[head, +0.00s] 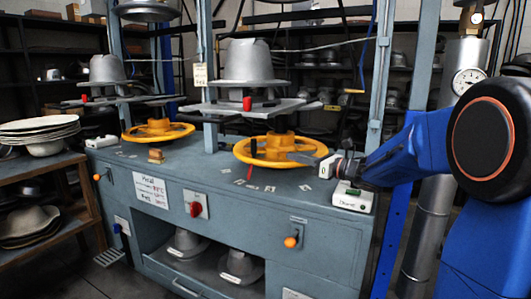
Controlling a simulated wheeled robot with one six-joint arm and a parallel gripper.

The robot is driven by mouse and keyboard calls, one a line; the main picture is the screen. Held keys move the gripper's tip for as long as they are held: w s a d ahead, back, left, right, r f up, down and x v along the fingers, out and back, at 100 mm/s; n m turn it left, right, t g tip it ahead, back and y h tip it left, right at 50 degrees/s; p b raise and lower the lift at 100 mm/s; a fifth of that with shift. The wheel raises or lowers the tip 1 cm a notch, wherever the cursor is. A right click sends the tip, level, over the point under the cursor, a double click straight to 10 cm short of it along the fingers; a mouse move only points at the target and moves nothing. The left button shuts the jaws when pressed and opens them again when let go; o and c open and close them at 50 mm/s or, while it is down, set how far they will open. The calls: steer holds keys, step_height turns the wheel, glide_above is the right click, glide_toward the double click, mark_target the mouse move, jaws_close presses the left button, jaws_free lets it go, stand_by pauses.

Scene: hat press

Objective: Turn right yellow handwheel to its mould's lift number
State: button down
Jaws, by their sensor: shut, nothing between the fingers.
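The right yellow handwheel (262,160) lies flat on the grey-blue press bench, around a post below a plate. A grey metal hat mould (249,62) stands on that plate above it. A red pointer (249,174) shows at the wheel's front edge, near small white number labels (270,189) too small to read. A white placard (151,190) on the bench front has lines of text I cannot read clearly.
A second yellow handwheel (157,131) stands left, below another hat mould (106,69). A white box (352,197) sits at the bench's right corner, close under my arm. Blue-grey uprights frame the wheels. A wooden shelf (40,165) stands far left.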

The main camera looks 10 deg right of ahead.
steer(key=n, duration=0.1)
glide_toward(255, 150)
steer(key=x, duration=0.6)
steer(key=shift+w+d, duration=0.15)
steer(key=shift+w, duration=0.15)
steer(key=shift+w+a, duration=0.35)
steer(key=shift+a, duration=0.2)
steer(key=shift+w+a, duration=0.35)
steer(key=shift+a, duration=0.25)
steer(key=shift+s+d, duration=0.1)
